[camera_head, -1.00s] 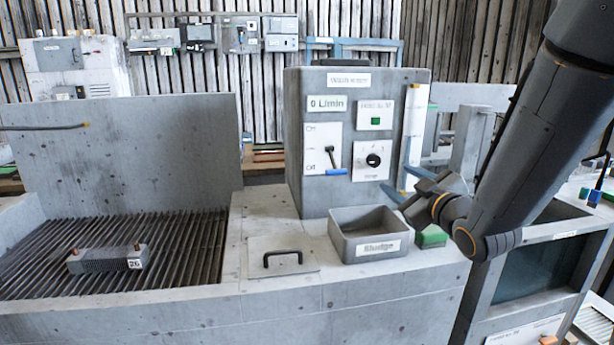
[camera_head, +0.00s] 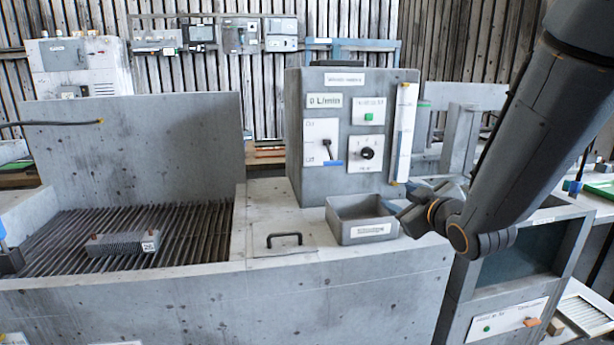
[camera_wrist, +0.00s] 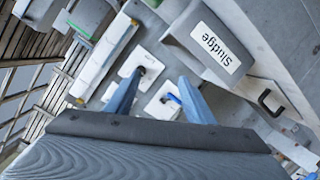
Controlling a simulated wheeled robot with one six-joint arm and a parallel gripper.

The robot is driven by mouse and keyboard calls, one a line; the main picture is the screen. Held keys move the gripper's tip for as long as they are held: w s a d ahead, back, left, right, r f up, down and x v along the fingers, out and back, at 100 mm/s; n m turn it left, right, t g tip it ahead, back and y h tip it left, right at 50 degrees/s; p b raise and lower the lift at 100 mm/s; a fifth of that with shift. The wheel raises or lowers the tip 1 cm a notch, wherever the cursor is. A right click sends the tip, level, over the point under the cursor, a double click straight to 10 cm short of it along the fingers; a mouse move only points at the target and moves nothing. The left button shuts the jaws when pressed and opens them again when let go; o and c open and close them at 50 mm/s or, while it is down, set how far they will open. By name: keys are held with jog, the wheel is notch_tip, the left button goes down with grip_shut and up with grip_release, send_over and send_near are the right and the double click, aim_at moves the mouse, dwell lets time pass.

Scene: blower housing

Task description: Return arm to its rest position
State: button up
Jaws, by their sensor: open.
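The wrist view also shows the tray, labelled "Sludge" (camera_wrist: 215,45). My arm comes down from the upper right and is bent.
A lid with a black handle (camera_head: 285,239) lies left of the tray. A cabinet (camera_head: 515,257) stands under my arm at right. A tall white gauge (camera_head: 404,125) is on the box's right edge.

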jog(key=s+f+m+g+h, duration=0.3)
jog(key=s+f+m+g, duration=0.3)
jog(key=s+f+g, duration=0.65)
jog(key=s+a+f+m+g, duration=0.2)
jog(key=s+a, duration=0.1)
jog(key=s, duration=1.1)
jog(key=shift+s+f+g+y, duration=0.15)
jog(key=shift+s+g+y, duration=0.05)
jog(key=shift+g+y, duration=0.15)
